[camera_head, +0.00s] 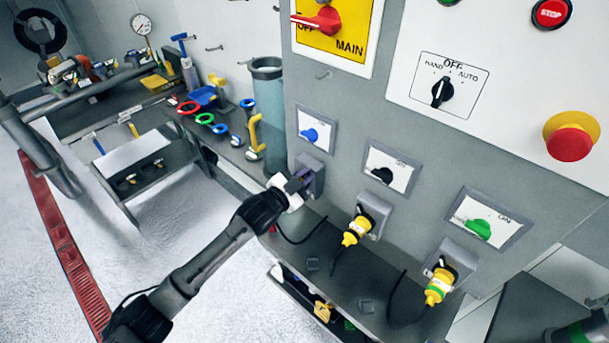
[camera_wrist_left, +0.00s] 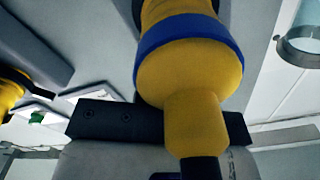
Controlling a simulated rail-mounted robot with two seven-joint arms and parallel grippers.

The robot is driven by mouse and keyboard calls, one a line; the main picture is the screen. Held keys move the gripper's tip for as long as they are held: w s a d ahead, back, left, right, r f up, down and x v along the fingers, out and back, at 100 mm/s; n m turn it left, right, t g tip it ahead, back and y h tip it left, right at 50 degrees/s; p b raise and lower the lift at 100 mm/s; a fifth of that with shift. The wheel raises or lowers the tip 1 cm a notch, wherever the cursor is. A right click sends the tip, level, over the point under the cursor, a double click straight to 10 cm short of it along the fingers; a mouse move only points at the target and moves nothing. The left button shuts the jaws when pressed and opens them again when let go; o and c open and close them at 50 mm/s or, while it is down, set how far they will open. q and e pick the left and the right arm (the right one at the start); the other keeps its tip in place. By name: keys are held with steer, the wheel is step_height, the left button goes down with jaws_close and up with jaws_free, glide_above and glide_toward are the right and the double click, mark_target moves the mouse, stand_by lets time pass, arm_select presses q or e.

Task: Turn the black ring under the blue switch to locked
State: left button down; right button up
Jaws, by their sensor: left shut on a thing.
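The blue switch (camera_head: 311,134) sits on a white plate on the grey panel. A grey socket (camera_head: 316,178) is below it. My left gripper (camera_head: 302,181) is at this socket and shut. The black ring and the exact contact are hidden in the head view by the gripper. In the left wrist view a yellow plug with a blue band (camera_wrist_left: 190,38) stands close in front of the gripper's dark crossbar (camera_wrist_left: 105,120). The fingertips and the ring are out of sight there; the place suggests the grip is on the ring. My right gripper is not in view.
A bench with tools (camera_head: 72,115) stands at the back left.

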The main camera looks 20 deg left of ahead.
arm_select(q)
steer(key=c, duration=1.2)
jaws_free()
steer(key=v, duration=1.3)
steer(key=shift+s+a, duration=0.15)
steer(key=shift+s, duration=0.2)
